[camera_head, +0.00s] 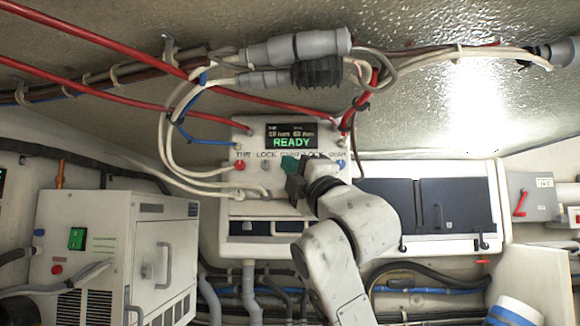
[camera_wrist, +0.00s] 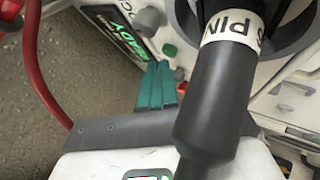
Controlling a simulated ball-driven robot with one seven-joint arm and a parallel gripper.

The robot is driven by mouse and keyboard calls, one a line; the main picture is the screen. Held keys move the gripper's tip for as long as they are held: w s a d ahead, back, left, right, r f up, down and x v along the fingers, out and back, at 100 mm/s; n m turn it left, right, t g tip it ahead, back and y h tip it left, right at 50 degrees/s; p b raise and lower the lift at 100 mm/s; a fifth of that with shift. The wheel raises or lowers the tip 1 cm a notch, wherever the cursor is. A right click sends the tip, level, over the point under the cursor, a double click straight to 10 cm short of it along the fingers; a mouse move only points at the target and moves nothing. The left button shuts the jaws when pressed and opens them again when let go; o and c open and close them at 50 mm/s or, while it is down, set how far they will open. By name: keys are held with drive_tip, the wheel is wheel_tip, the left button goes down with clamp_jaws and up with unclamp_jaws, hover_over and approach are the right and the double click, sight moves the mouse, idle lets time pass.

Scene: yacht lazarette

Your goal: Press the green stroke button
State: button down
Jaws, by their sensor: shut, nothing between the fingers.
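The white control box (camera_head: 222,200) faces me on the back wall, with a screen reading READY (camera_head: 291,142) and a row of buttons below. In the wrist view the round green button (camera_wrist: 170,51) shows just beyond the tips of my shut, empty teal fingers (camera_wrist: 159,66). I cannot tell whether they touch. A grey button (camera_wrist: 150,17) and a red part (camera_wrist: 180,74) show near it. The screen (camera_wrist: 115,30) is at the upper left.
A red button (camera_head: 239,165) and a blue button (camera_head: 340,164) flank the row. Cables and grey connectors (camera_head: 297,47) hang above. A dark cylinder labelled "S PIN" (camera_wrist: 212,100) fills the wrist view's middle. A white cabinet (camera_head: 110,250) stands left.

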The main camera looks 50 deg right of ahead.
drive_tip(key=shift+w+d+f, duration=0.1)
drive_tip(key=shift+w+d, duration=0.2)
drive_tip(key=shift+d, duration=0.25)
idle(1.1)
drive_tip(key=shift+s, duration=0.1)
drive_tip(key=shift+s+a+f, duration=0.1)
drive_tip(key=shift+s+a, duration=0.25)
drive_tip(key=shift+a, duration=0.15)
drive_tip(key=shift+s+a+b, duration=0.2)
drive_tip(key=shift+s+a, duration=0.6)
drive_tip(key=shift+a, duration=0.25)
drive_tip(key=shift+s+a+b, duration=0.2)
drive_tip(key=shift+s+a, duration=0.55)
drive_tip(key=shift+a, duration=0.3)
